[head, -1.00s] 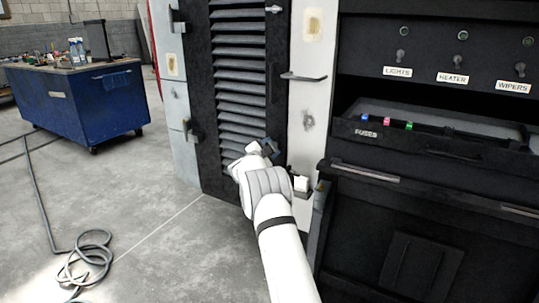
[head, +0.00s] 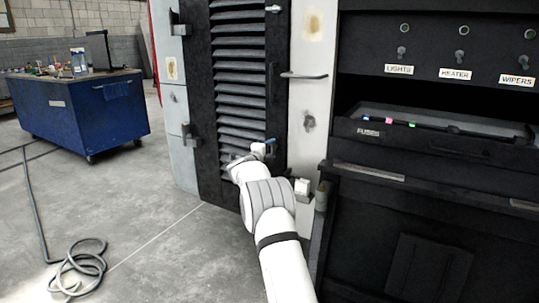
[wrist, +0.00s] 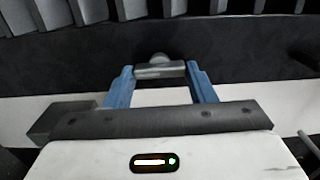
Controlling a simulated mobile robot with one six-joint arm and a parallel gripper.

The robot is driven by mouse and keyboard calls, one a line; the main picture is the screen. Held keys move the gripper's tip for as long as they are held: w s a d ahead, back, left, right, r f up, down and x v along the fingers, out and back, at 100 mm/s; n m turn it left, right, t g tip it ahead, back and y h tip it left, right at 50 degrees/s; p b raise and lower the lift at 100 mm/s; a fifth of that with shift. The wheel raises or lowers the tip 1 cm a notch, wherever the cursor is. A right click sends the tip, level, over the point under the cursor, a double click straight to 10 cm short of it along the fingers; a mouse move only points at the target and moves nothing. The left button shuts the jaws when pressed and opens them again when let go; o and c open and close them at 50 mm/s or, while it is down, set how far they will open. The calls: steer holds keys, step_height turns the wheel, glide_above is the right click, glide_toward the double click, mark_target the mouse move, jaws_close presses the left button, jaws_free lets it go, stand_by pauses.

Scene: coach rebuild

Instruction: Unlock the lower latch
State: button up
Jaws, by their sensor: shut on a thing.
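The lower latch (wrist: 160,71) shows in the wrist view as a short grey bar with a round knob behind it, on the dark frame of the slatted door. My gripper (wrist: 161,72) has its two blue fingers on either side of the bar, shut on it. In the head view my gripper (head: 267,146) is at the lower right edge of the slatted door (head: 240,75), and the arm and gripper hide the lower latch there. An upper latch (head: 273,9) shows as a small light handle near the top of the same edge.
A grey handle (head: 303,75) juts from the white post right of the door. A black cabinet with a fuse tray (head: 440,137) stands at the right. A blue workbench (head: 80,115) is at the left, with a coiled hose (head: 80,270) on the open floor.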

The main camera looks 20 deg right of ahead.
steer(key=shift+d+f, duration=0.1)
steer(key=shift+d, duration=0.1)
stand_by(0.3)
steer(key=o, duration=0.7)
steer(key=shift+o, duration=1.4)
steer(key=shift+a, duration=0.1)
steer(key=p+v, duration=0.1)
steer(key=v, duration=0.6)
steer(key=shift+s+a, duration=0.25)
steer(key=shift+a, duration=0.1)
